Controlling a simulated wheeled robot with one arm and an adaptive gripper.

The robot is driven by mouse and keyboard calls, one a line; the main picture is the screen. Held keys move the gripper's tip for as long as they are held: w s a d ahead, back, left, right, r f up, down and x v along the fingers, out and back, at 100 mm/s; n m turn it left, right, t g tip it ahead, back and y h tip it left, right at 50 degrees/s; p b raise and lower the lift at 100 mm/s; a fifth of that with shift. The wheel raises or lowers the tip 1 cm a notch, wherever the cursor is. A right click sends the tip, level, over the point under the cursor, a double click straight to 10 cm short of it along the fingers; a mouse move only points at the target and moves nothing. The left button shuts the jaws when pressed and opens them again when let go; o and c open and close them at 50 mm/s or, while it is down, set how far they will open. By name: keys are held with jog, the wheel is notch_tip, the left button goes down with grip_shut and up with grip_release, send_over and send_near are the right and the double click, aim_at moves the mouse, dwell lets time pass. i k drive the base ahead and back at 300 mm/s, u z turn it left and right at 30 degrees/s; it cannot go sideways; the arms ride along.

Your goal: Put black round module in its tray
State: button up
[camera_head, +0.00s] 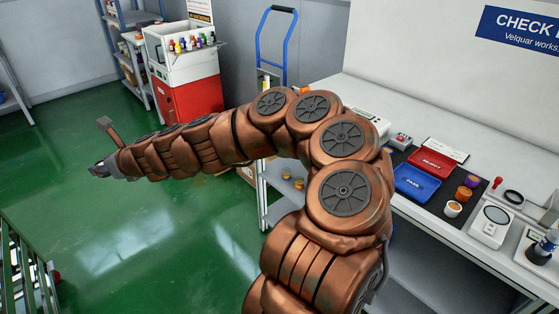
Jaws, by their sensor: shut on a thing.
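My gripper (103,168) is at the far left end of my copper arm, above the green floor and well away from the bench. It is small and seen from the side, shut on a small dark thing that is mostly hidden, so I cannot tell its shape. On the bench, a blue tray (416,183) marked PASS and a red tray (432,162) marked REJECT lie on a dark mat. Both look empty. I cannot make out a black round module clearly anywhere.
A red-and-white cabinet (190,100) and blue hand truck (276,48) stand behind. Green floor is open at left.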

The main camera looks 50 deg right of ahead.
aim_at(413, 183)
jog(key=z, duration=0.05)
jog(key=i, duration=0.55)
jog(key=z, duration=2.5)
